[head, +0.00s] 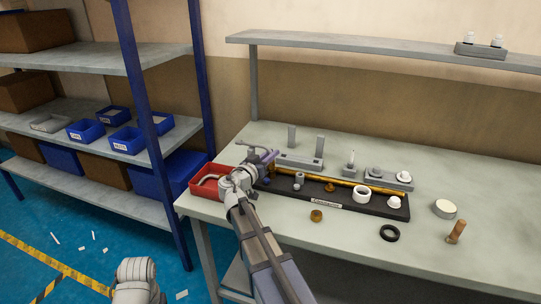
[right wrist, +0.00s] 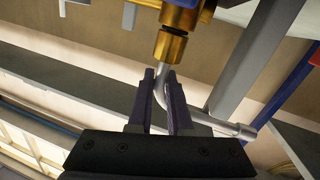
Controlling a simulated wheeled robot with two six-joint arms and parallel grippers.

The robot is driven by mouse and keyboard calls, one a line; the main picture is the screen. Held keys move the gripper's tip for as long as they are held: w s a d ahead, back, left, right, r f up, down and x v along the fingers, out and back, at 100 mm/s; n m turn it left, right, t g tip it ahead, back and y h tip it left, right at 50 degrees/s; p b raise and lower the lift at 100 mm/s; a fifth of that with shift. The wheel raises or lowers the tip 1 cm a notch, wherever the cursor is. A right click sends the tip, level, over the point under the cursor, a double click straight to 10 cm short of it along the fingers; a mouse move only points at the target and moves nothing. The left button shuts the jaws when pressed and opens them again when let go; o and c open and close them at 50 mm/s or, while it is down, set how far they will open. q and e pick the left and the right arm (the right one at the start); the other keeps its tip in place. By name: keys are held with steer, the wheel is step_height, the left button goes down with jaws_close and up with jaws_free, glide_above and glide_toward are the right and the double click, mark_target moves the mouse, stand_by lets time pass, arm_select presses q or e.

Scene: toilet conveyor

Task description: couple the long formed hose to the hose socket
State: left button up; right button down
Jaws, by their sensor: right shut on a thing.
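My right gripper (right wrist: 160,82) is shut on a grey bent hose (right wrist: 237,129), the long formed hose by its look. One leg of the hose rises between the fingers to the open end of a brass collar (right wrist: 171,46), which looks like the hose socket. I cannot tell whether the hose end is inside the collar or only at its mouth. The other leg bends off to the lower right and ends free. In the head view my right gripper (head: 266,157) is above the left end of the black board, and the socket is hard to make out there. My left gripper is out of view.
A red bin (head: 196,192) sits at the bench's left edge with a pale curved piece at it. The black board (head: 352,208) carries a brass pipe (head: 345,187). The front bench is mostly clear.

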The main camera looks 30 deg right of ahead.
steer(key=shift+f, duration=0.3)
steer(key=c, duration=0.8)
jaws_free()
steer(key=shift+o, duration=0.2)
steer(key=v, duration=0.7)
steer(key=shift+s+a, duration=0.2)
steer(key=shift+a, duration=0.15)
